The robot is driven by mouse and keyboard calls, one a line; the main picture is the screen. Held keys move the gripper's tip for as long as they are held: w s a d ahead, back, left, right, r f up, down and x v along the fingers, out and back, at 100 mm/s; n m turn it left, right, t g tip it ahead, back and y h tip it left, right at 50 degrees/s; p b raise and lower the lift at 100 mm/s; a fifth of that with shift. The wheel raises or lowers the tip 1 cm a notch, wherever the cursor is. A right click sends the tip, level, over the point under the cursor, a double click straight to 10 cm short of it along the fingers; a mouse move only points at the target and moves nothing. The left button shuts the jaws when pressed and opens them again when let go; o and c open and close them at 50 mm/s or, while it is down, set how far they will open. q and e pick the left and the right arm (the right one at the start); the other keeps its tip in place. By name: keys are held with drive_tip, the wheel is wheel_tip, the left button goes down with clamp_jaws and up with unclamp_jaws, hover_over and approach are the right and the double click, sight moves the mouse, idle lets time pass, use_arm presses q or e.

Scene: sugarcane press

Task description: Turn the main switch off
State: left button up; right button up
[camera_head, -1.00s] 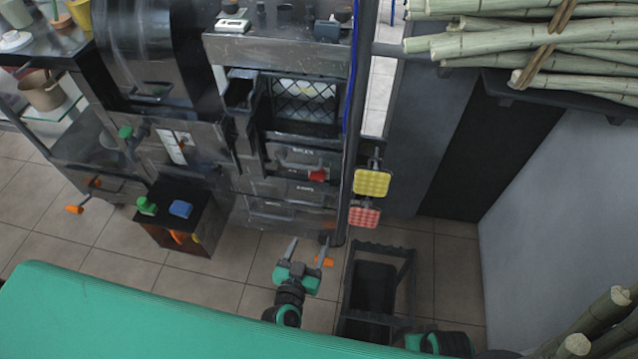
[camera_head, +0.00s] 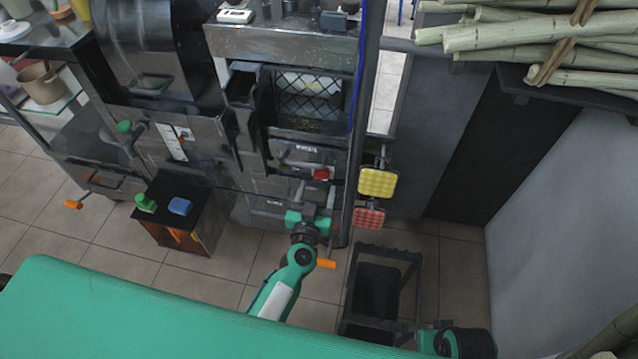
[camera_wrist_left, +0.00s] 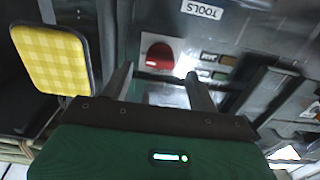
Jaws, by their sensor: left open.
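The main switch appears to be the red knob (camera_head: 321,174) on the front of the metal press cabinet. In the left wrist view the red knob (camera_wrist_left: 160,56) sits on a pale plate, ahead of and between my fingers. My left gripper (camera_head: 315,194) is open and empty, just below the knob in the head view, its fingers pointing at the cabinet. In the left wrist view the open fingers (camera_wrist_left: 158,86) appear apart from the knob. I cannot make out the knob's turned position. My right gripper does not show.
A yellow pad (camera_head: 378,182) and a red pad (camera_head: 369,218) stick out close right of the left gripper. A dark open-frame stand (camera_head: 418,275) is on the floor to the right. A small black cabinet (camera_head: 170,200) stands left. Cane stalks (camera_head: 520,38) lie upper right.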

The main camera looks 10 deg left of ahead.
sight(320, 179)
use_arm(q)
drive_tip(key=shift+w, duration=1.55)
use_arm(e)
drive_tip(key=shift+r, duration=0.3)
use_arm(q)
drive_tip(key=c, duration=1)
